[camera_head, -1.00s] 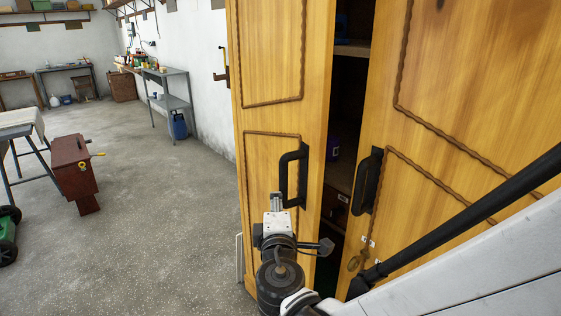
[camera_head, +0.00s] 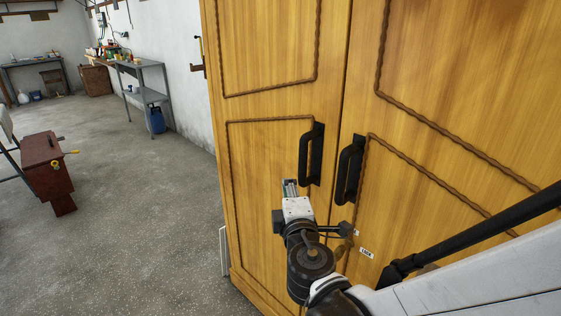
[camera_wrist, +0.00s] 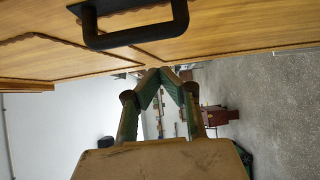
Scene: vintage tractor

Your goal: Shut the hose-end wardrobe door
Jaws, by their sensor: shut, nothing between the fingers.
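The wooden wardrobe shows two doors. The left door (camera_head: 268,160) and the right door (camera_head: 440,120) meet at a thin seam, with no dark gap between them. The left door has a black handle (camera_head: 312,155), and the right door has its own black handle (camera_head: 349,170). My gripper (camera_head: 289,186) is at the left door, below and left of its handle. In the wrist view its fingertips (camera_wrist: 160,76) meet close to the wooden face, with a black handle (camera_wrist: 135,33) above them. The fingers are shut and hold nothing. Contact with the door is unclear.
A grey metal bench (camera_head: 145,82) with a blue can (camera_head: 156,120) stands along the far wall. A dark red box (camera_head: 47,165) stands on the floor at left. The concrete floor (camera_head: 130,210) between it and the wardrobe is clear.

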